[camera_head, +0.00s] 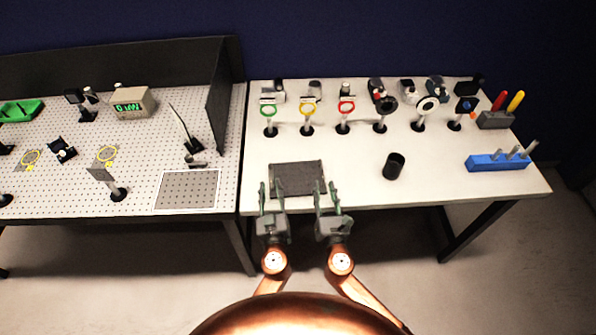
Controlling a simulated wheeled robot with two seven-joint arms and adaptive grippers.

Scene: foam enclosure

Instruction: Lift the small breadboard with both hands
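The small breadboard (296,176) is a dark grey rectangular plate on the white table, near its front edge. My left gripper (271,197) is open, with its fingers pointing at the table beside the board's left front corner. My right gripper (326,197) is open, with its fingers beside the board's right front corner. The fingers overlap the board's edges in this view, and I cannot tell whether they touch it. Neither gripper holds anything. Part of the board's front edge is near the fingers.
A black cup (393,166) stands right of the board. A blue rack (497,162) with tools is at the table's right. Several post-mounted optics line the back. A grey perforated plate (187,189) lies on the left table. White table (440,185) is clear between the cup and rack.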

